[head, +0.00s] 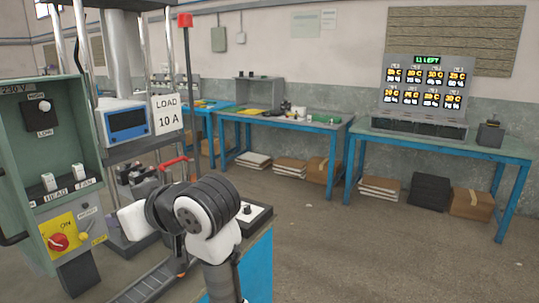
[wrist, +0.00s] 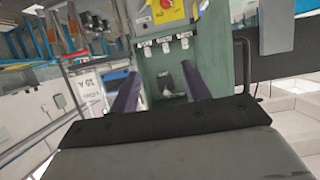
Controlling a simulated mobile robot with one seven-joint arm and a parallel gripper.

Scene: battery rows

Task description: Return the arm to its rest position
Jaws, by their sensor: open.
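My arm (head: 205,215) is bent in the lower middle of the head view, its black-and-white joint nearest the camera. My gripper (wrist: 160,70) shows in the wrist view with its two dark purple fingers well apart and nothing visibly held between them. The fingers point toward the green cabinet (wrist: 160,70), which appears upside down there. The gap between fingertips and cabinet cannot be judged. In the head view the fingers cannot be made out. The open cabinet (head: 75,130) stands at the left, with HEAD and FAN switches and a red knob (head: 59,242) on a yellow plate.
Blue benches (head: 290,122) line the wall, with boxes (head: 470,203) underneath. A display panel (head: 425,85) reads L1 LEFT. The floor (head: 370,255) at right is clear.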

